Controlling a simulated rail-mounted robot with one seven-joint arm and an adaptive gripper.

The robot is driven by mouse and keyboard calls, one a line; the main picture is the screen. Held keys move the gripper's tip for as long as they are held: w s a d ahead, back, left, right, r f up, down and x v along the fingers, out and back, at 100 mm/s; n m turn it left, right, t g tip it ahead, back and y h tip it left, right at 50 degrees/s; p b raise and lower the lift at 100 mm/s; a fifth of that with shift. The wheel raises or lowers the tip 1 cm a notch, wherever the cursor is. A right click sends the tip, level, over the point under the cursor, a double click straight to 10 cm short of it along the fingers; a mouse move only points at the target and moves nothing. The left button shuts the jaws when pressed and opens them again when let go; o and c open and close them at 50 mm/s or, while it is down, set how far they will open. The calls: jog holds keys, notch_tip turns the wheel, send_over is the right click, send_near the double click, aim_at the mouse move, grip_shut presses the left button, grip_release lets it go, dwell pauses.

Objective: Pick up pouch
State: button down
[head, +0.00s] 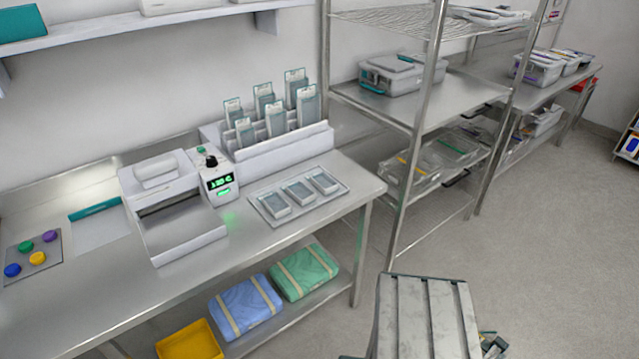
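Several clear-fronted pouches with pale tops stand upright in a white rack (285,149) at the back of the steel table; one is the front-left pouch (245,133), another the back-right pouch (296,84). Three smaller pouch-like packs, such as the middle one (299,192), lie in a row on a flat tray (338,198) in front of the rack. Which pouch the task means, I cannot tell. I cannot make out my gripper in this view, and nothing is seen touching the pouches.
A white sealer-like machine (175,205) with a lit green display (220,182) stands left of the tray. Coloured buttons (38,258) are at far left. Blue (246,307) and green (304,271) wrapped packs and a yellow bin (189,341) are below. A wire shelf unit (430,110) stands at right.

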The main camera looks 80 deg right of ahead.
dwell(0.4)
jog(key=shift+c, duration=0.6)
grip_release()
